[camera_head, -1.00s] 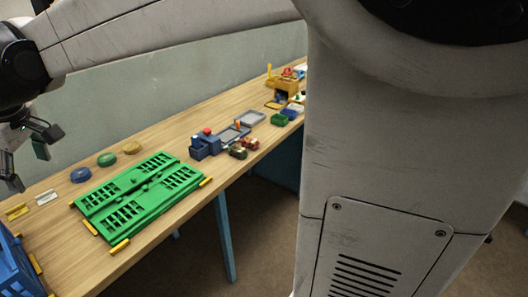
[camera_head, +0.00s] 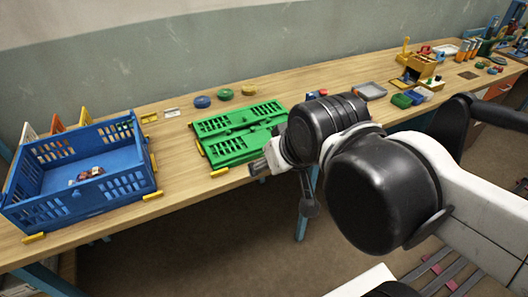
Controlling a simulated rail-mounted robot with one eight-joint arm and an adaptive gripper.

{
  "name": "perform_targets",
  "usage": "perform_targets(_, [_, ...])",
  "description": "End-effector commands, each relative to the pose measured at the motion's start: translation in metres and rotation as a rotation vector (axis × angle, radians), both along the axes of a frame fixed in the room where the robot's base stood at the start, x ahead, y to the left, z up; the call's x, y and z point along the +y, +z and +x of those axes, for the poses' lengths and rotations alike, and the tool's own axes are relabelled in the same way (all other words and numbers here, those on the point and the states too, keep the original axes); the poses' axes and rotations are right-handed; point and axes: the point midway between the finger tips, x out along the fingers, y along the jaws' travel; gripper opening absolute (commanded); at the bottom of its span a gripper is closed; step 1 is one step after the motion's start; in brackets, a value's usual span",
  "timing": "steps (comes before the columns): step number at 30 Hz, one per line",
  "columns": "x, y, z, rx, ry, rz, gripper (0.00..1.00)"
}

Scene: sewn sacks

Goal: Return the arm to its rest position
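My arm reaches in from the right in the head view, with its black wrist joints in front of the table's front edge. The end of my gripper (camera_head: 262,165) shows small beside the right front of the green folded crate (camera_head: 238,148); its fingers are mostly hidden or too small to read. I cannot tell whether it is open or shut, and I see nothing held in it. A blue crate (camera_head: 62,208) stands open on the left of the table, with small brown and reddish items (camera_head: 88,173) on its floor.
The wooden table (camera_head: 178,160) runs along the grey-green wall. Blue (camera_head: 202,102), green (camera_head: 225,94) and yellow (camera_head: 248,88) round pieces lie behind the green crate. Grey trays (camera_head: 370,91), a green box (camera_head: 401,101) and a yellow-brown holder (camera_head: 420,66) stand farther right. Floor is open in front.

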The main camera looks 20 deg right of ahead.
Motion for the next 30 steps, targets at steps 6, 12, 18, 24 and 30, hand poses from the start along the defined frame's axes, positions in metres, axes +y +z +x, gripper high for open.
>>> perform_targets(6, [-0.001, -0.002, -0.002, -0.004, -0.008, 0.004, 0.58])
perform_targets(12, [-0.001, -0.005, -0.002, -0.004, -0.008, 0.003, 0.58])
perform_targets(18, [-0.001, -0.030, -0.002, -0.003, -0.008, 0.003, 0.58])
perform_targets(24, [-0.001, -0.061, -0.002, -0.003, -0.007, 0.002, 0.58])
perform_targets(30, [-0.001, -0.060, -0.002, -0.003, -0.007, 0.002, 0.58])
